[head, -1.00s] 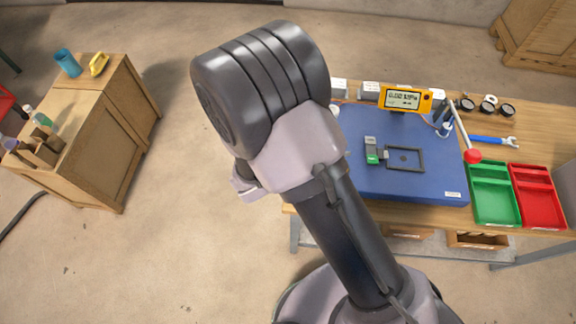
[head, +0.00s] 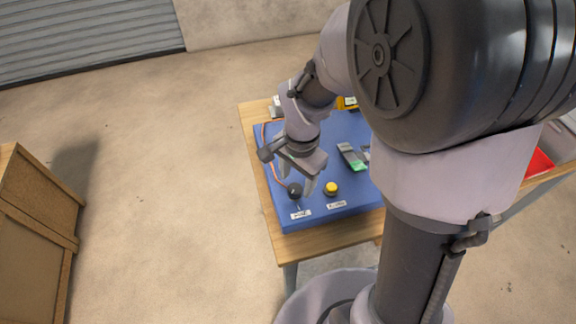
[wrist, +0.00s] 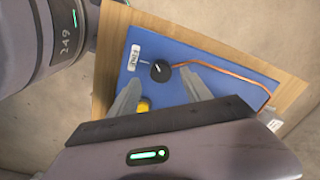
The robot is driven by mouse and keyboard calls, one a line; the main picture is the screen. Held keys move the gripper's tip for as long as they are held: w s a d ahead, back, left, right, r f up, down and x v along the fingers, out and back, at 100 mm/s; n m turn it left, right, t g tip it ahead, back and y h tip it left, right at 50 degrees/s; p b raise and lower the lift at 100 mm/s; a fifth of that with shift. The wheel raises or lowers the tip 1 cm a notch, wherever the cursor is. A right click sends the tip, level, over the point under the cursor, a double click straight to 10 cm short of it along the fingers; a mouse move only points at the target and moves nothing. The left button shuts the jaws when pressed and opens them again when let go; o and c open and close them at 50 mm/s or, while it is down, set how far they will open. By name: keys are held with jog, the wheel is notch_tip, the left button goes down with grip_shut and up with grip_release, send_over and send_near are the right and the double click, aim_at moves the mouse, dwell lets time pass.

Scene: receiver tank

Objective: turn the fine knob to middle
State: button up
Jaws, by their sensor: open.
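The fine knob (wrist: 160,70) is a small round black knob on the blue panel (wrist: 190,55). A white label (wrist: 134,57) reading FINE sits beside it, with a thin white line between the two. In the head view the black knob (head: 295,191) is near the panel's front left corner. My gripper (head: 297,181) is over that corner, fingers pointing down. In the wrist view my gripper (wrist: 159,79) is open, and the knob shows between the fingertips. I cannot tell how far above it they are, or the knob's exact setting.
A yellow knob or button (head: 331,188) stands right of the black knob, close to my fingers. An orange wire (wrist: 222,66) runs across the panel. A grey-green device (head: 351,156) lies farther right. The wooden table edge (head: 252,150) is close on the left.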

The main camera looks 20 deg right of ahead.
aim_at(295, 188)
notch_tip(295, 188, down, 3)
jog(key=shift+w+a+f+b, duration=0.1)
jog(key=shift+f+b, duration=0.1)
jog(key=shift+b, duration=0.2)
jog(key=shift+c, duration=0.3)
grip_shut()
jog(key=n+p, duration=0.1)
jog(key=n, duration=0.3)
jog(key=shift+r+n+p, duration=0.1)
jog(key=shift+n+p, duration=0.8)
jog(key=shift+n, duration=1.6)
